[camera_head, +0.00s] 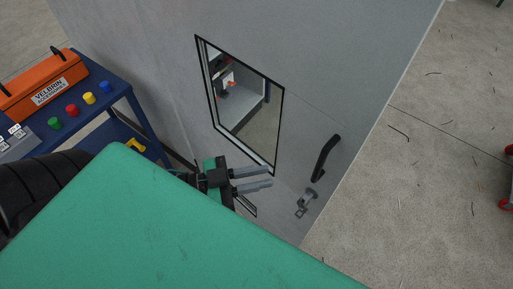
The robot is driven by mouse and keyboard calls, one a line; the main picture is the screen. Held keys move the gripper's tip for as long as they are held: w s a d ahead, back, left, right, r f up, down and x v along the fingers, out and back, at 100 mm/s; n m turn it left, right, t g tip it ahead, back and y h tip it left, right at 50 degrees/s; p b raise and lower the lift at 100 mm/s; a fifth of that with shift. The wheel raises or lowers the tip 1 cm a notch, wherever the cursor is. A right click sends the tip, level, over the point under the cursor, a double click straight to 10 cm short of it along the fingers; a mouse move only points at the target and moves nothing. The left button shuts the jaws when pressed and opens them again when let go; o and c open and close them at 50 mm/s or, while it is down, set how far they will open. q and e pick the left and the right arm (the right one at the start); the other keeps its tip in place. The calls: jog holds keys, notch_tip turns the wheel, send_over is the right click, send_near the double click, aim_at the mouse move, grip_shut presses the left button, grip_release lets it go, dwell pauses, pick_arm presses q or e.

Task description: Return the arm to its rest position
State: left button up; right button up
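My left gripper (262,178) is in front of the grey cabinet door, below its window. Its two grey fingers point right, with a narrow gap between them and nothing visible in it. The black door handle (326,158) is to the right of the fingertips, apart from them. My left arm comes in from the left and is partly hidden behind the large green surface in the foreground. My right gripper is not in view.
The grey cabinet (330,60) has a black-framed window (240,100) and a small latch (305,203) below the handle. A blue cart (118,84) at left bears an orange toolbox (42,88) and several coloured knobs. Open concrete floor (430,180) lies at right.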

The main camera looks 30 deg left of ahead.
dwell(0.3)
